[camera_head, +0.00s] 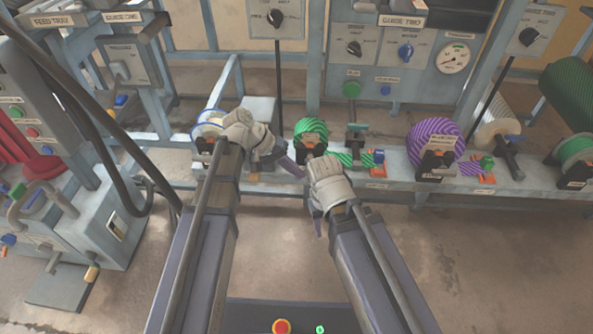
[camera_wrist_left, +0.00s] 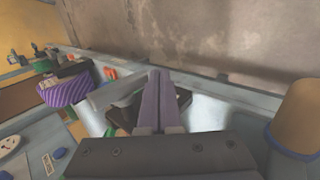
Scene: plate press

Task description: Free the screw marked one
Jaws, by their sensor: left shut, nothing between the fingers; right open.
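I cannot make out a screw or a readable mark one in either view. My left gripper (camera_head: 286,164) is shut and empty beside the green striped roll (camera_head: 310,128) on the rail. In the left wrist view its two purple fingers (camera_wrist_left: 157,100) are pressed together in front of a dark block (camera_wrist_left: 182,100). I cannot tell whether they touch it. My right gripper (camera_head: 318,222) is open, in front of and below the green roll. Its fingers are mostly hidden by its own grey housing.
A blue-rimmed roll (camera_head: 208,124) stands left of my left gripper. A purple striped roll (camera_head: 436,142) with a dark labelled bracket is to the right; it also shows in the left wrist view (camera_wrist_left: 68,90). A panel with a gauge (camera_head: 453,58) stands behind. The floor in front is clear.

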